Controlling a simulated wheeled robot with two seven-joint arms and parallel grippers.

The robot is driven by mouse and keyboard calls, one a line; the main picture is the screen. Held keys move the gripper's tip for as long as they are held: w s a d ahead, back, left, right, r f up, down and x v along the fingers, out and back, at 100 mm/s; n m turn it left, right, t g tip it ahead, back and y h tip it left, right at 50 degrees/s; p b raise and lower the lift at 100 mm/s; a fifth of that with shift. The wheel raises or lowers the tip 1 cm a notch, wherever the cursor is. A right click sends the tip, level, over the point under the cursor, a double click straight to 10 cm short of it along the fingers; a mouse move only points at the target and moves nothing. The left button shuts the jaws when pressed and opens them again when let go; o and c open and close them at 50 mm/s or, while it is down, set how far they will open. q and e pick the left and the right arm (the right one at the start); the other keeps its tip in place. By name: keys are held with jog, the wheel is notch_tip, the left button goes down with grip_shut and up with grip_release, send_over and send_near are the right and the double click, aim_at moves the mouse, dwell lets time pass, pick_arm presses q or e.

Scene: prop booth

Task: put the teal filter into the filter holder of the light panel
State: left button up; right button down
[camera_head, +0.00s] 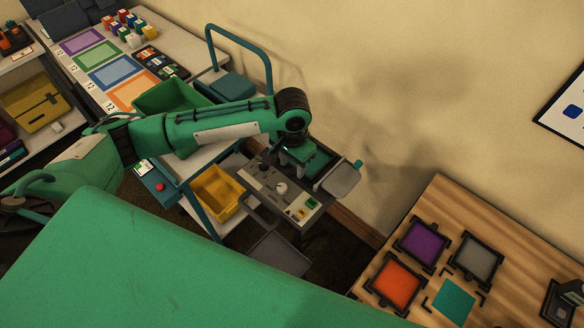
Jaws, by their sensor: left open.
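My left gripper (298,156) is open, pointing down over the far side of a grey panel with knobs (283,187), seemingly the light panel. A teal square surface (320,164) lies just right of the fingers, partly hidden by them. It could be the teal filter in a holder, but I cannot tell how it sits. On the wooden table, a flat teal square (455,301) lies between dark corner brackets. It shows no dark frame, unlike the filters beside it, so I cannot tell whether it is a filter or a marking. My right gripper is out of view.
Orange (395,281), purple (422,242) and grey (476,259) framed filters lie on the wooden table (440,205). A grey plate (341,180) sticks out right of the panel.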

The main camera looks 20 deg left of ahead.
pick_arm(q)
notch_tip(320, 180, up, 12)
jog(key=b, duration=0.2)
jog(key=shift+s, duration=0.15)
jog(key=shift+f, duration=0.15)
